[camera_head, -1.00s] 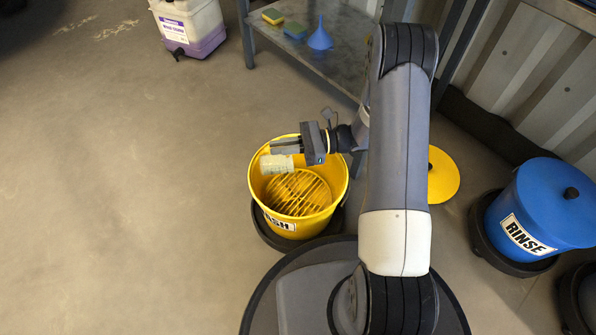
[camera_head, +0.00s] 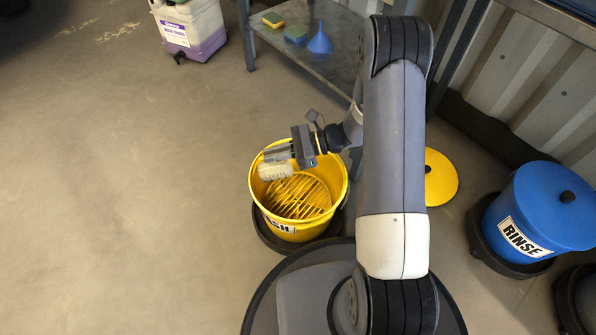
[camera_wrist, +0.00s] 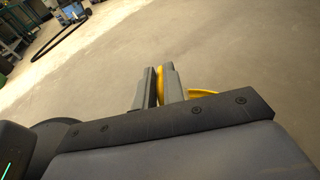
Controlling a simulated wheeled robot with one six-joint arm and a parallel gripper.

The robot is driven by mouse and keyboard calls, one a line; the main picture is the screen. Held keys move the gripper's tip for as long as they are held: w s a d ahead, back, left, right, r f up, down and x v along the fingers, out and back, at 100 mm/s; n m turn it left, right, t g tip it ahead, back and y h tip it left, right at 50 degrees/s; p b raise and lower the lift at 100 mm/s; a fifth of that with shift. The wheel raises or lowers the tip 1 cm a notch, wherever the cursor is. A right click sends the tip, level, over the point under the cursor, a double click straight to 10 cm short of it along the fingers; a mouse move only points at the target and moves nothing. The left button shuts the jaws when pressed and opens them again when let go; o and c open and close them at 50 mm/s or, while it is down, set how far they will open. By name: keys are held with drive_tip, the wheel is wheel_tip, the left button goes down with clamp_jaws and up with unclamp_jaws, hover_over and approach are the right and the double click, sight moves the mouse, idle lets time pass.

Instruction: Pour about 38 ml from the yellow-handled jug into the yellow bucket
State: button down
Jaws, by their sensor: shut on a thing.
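The yellow bucket (camera_head: 257,196), labelled WASH with part of the word cut off, stands on a dark round base with a yellow grate (camera_head: 299,195) inside. My gripper (camera_head: 277,153) is over the far left part of the bucket, shut on the jug. The jug's pale translucent body (camera_head: 276,172) hangs just below the fingers, above the bucket opening and near its left rim. It looks tilted. In the wrist view a bit of yellow (camera_wrist: 168,66) shows at my gripper's fingertips (camera_wrist: 160,80). The jug's level and any stream cannot be made out.
A yellow lid (camera_head: 441,178) lies on the floor right of the bucket. A blue RINSE bucket (camera_head: 540,205) stands further right. A metal shelf (camera_head: 340,65) with sponges and a blue funnel (camera_head: 320,38) is behind. A purple-filled container (camera_head: 190,28) stands back left. The left floor is clear.

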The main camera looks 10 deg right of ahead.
sight(259, 170)
drive_tip(key=shift+f, duration=0.15)
drive_tip(key=shift+s+a+f+h+p, duration=0.15)
drive_tip(key=shift+a+h+p, duration=0.15)
drive_tip(key=shift+h, duration=0.2)
drive_tip(key=shift+w+a+f+h+p, duration=0.15)
drive_tip(key=shift+a+h+p, duration=0.1)
drive_tip(key=shift+h, duration=0.25)
drive_tip(key=shift+s+a+f+h+p, duration=0.2)
drive_tip(key=shift+a+f+h+p, duration=0.45)
drive_tip(key=shift+h, duration=0.25)
drive_tip(key=a+f+h+p, duration=0.1)
drive_tip(key=h, duration=0.1)
drive_tip(key=a+f+h+p, duration=0.1)
drive_tip(key=p, duration=0.1)
drive_tip(key=shift+s+f+h, duration=0.15)
drive_tip(key=shift+f+h, duration=0.25)
drive_tip(key=a+h+p, duration=0.1)
drive_tip(key=h+p, duration=0.1)
drive_tip(key=p, duration=0.3)
drive_tip(key=a+r+h+p, duration=0.1)
drive_tip(key=a+p, duration=0.1)
drive_tip(key=p, duration=0.4)
drive_tip(key=shift+s+a+r+h+p, duration=0.1)
drive_tip(key=shift+a+h+p, duration=0.2)
drive_tip(key=shift+h, duration=0.1)
drive_tip(key=shift+p, duration=0.45)
drive_tip(key=a+h+p, duration=0.1)
drive_tip(key=p, duration=0.7)
drive_tip(key=shift+a+f+h, duration=0.2)
drive_tip(key=shift+h, duration=0.2)
